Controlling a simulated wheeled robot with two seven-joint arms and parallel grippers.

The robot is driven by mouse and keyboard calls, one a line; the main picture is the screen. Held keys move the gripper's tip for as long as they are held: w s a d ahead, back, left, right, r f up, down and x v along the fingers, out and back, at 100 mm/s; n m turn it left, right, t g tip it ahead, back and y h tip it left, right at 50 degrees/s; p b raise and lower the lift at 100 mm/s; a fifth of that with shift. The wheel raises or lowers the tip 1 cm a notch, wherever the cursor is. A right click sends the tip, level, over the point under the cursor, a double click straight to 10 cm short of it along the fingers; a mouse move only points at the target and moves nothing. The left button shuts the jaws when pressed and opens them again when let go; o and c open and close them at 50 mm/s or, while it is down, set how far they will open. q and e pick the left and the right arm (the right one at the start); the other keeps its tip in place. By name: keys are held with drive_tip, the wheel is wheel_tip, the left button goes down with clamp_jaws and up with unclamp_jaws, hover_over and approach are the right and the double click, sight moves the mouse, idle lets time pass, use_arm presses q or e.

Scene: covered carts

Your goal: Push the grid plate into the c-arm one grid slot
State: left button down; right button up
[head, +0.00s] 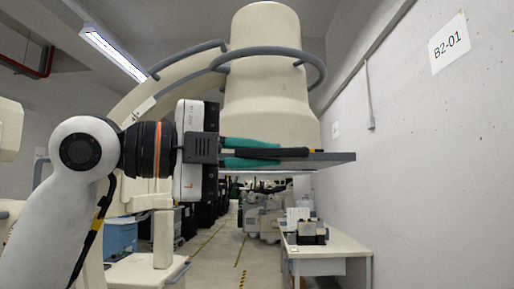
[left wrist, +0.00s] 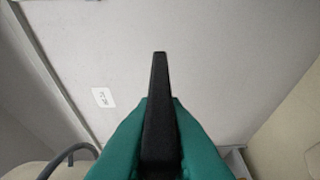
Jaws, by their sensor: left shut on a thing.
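The c-arm's cream housing (head: 268,85) hangs at the centre of the head view. A flat grey plate (head: 338,160) lies level below it and sticks out to the right; I cannot tell whether this slab is the grid plate or part of the slot. My left gripper (head: 285,152) has teal fingers, shut on a thin black bar (head: 300,152) that points right in front of the grey plate. The bar also shows in the left wrist view (left wrist: 160,110), between the teal fingers. Whether it touches the plate is unclear. My right gripper is not in view.
A concrete wall (head: 440,150) with a sign (head: 449,43) stands at the right. A cream table (head: 325,250) with equipment on it stands lower right. The aisle floor (head: 225,262) in the middle is clear. The c-arm's curved arm (head: 180,72) rises behind my left arm.

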use_arm(q)
drive_tip(key=shift+w+r, duration=0.1)
drive_tip(key=shift+w, duration=0.4)
drive_tip(key=shift+w+a+r+p, duration=0.1)
drive_tip(key=shift+w+a+p, duration=0.15)
drive_tip(key=shift+p, duration=0.3)
drive_tip(key=shift+w, duration=0.1)
drive_tip(key=shift+p, duration=0.95)
idle(0.8)
drive_tip(key=shift+w+p, duration=1.05)
drive_tip(key=shift+w, duration=0.4)
drive_tip(key=shift+w+p, duration=3.45)
drive_tip(key=shift+w, duration=1)
